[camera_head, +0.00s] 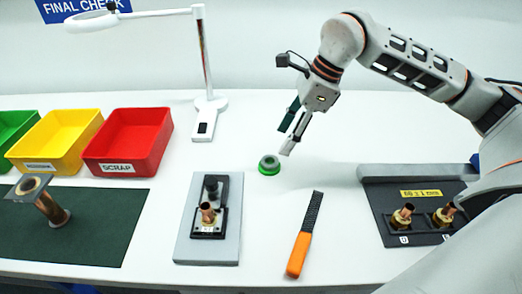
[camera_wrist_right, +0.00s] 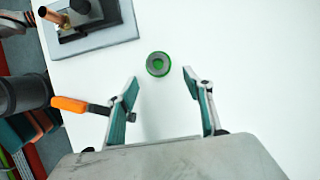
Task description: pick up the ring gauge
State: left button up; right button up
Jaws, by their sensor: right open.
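My left gripper is not in view.
An orange-handled file (camera_head: 300,250) lies in front of the gauge. A grey fixture (camera_head: 182,225) with a copper fitting stands left of it. A black holder (camera_head: 375,200) with two fittings is at right. A lamp (camera_head: 208,103) and red scrap bin (camera_head: 128,142) stand behind left.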

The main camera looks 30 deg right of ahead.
aim_at(274, 156)
jog(key=shift+s+a+f, duration=0.1)
jog(key=shift+a+f, duration=0.15)
jog(key=shift+f, duration=0.3)
jog(key=shift+a+f, duration=0.25)
jog(key=shift+f, duration=0.3)
jog(key=x, duration=0.5)
jog(key=shift+f, duration=0.1)
jog(key=c, duration=1.3)
